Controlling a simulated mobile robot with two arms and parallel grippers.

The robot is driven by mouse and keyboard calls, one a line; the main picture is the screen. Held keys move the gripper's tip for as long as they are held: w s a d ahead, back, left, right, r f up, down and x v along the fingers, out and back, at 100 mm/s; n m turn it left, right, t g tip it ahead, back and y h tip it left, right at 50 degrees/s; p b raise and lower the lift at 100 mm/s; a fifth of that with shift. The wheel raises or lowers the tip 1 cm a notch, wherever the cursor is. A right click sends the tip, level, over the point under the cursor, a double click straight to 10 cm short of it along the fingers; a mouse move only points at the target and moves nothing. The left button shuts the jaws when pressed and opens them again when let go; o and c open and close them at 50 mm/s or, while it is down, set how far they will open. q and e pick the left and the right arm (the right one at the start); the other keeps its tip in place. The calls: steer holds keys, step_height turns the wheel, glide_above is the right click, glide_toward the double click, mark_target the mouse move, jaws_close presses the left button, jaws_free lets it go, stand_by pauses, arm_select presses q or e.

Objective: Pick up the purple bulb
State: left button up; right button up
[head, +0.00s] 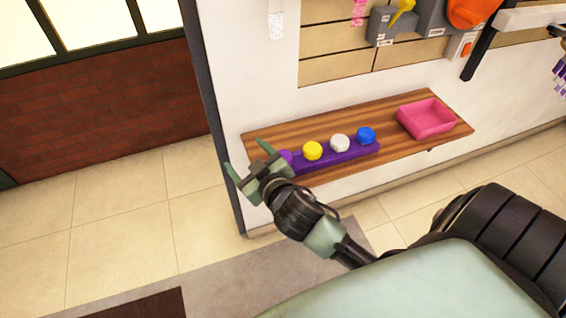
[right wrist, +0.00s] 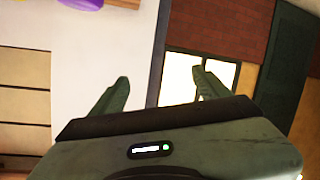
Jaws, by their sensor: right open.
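The purple bulb (head: 286,156) sits at the left end of a purple holder (head: 340,155) on a wooden wall shelf. My right gripper partly hides it in the head view. My right gripper (head: 244,154) is open and empty, in front of the shelf's left end, with its fingers pointing up and left, past the bulb. In the right wrist view, the open fingers (right wrist: 160,75) have nothing between them. A purple rounded shape (right wrist: 82,4) is cut off at the top left there; I cannot tell bulb from holder. My left gripper is not in view.
A yellow bulb (head: 312,151), a white bulb (head: 340,143) and a blue bulb (head: 366,135) stand in a row on the holder. A pink tray (head: 427,118) is at the right of the wooden shelf (head: 390,101). The tiled floor at left is clear.

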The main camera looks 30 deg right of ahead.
steer(key=w+a+r+n+t+y, duration=0.35)
steer(key=a+r+n+y, duration=0.85)
steer(key=r, duration=0.4)
steer(key=a+n+g+y, duration=0.4)
steer(key=n+y, duration=0.1)
steer(key=n+g+h, duration=0.4)
steer(key=g+h, duration=1)
steer(key=h, duration=0.2)
glide_above(283, 154)
steer(key=s, duration=0.1)
steer(key=f, duration=1.6)
steer(key=shift+s+a, duration=0.1)
steer(key=shift+a, duration=0.1)
steer(key=f+p, duration=0.1)
steer(key=f, duration=0.4)
steer(key=f+p, duration=0.1)
steer(key=f, duration=0.1)
steer(key=shift+w+f+p, duration=0.2)
steer(key=shift+w+p, duration=0.05)
steer(key=shift+p, duration=0.05)
steer(key=c, duration=1.4)
steer(key=shift+c, duration=0.2)
